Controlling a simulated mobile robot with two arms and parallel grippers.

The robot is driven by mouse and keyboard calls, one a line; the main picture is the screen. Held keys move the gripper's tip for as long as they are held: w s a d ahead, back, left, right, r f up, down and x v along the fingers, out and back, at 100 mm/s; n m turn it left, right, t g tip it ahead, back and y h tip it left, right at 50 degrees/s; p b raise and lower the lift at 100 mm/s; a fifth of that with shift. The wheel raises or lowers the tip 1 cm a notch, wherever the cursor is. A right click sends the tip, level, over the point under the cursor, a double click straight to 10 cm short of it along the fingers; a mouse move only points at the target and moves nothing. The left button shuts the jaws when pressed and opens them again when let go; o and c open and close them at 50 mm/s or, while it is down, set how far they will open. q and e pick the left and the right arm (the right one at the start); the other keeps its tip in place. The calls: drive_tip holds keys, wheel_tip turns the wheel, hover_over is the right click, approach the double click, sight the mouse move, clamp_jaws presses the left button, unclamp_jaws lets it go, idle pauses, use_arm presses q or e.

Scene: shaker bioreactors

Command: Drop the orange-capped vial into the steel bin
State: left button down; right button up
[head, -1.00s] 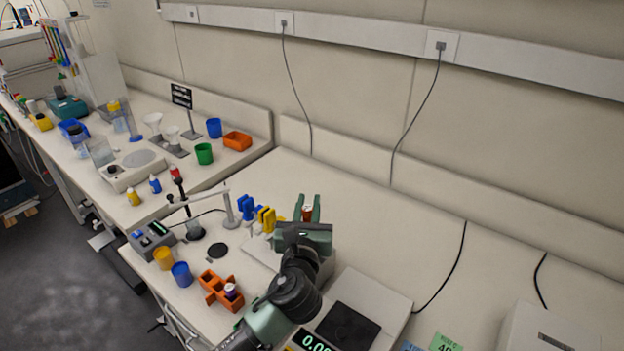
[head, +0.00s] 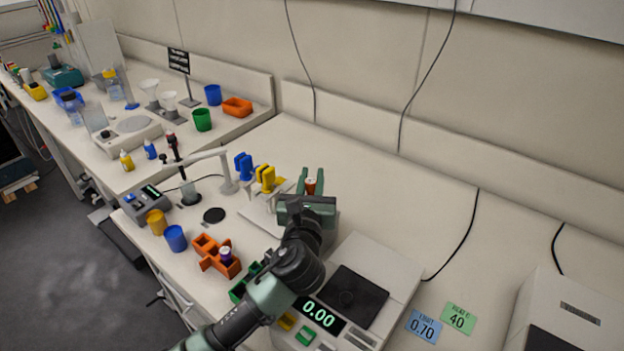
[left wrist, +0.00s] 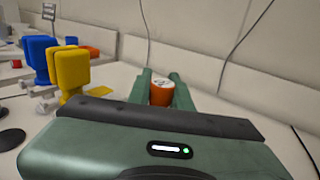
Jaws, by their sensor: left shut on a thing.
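My left gripper (head: 311,184) is shut on the orange-capped vial (head: 311,187), held above the bench. Only the vial's orange upper part with a pale top shows between the fingers. In the left wrist view the vial (left wrist: 161,92) sits between the two green fingers (left wrist: 160,90), its lower part hidden by the gripper body. I cannot make out a steel bin in these frames. My right gripper is not in view.
A balance (head: 374,263) reading 0.00 stands right of my left arm. Yellow (head: 266,178) and blue (head: 243,166) clamp-like pieces stand left of the gripper. An orange rack (head: 205,244) holds a purple vial (head: 225,254). The bench behind and right of the gripper is clear.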

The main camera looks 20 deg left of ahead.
sight(310, 190)
use_arm(q)
drive_tip(key=c, duration=1.2)
unclamp_jaws()
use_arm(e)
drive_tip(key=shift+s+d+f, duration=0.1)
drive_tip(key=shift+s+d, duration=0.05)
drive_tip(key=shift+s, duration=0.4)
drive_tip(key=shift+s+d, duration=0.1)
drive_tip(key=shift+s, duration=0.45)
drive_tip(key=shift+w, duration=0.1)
use_arm(q)
drive_tip(key=shift+s+d+f, duration=0.1)
drive_tip(key=shift+s, duration=0.3)
drive_tip(key=b+v, duration=0.1)
drive_tip(key=v, duration=0.6)
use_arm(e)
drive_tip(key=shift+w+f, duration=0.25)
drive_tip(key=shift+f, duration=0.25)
use_arm(q)
drive_tip(key=shift+r, duration=0.2)
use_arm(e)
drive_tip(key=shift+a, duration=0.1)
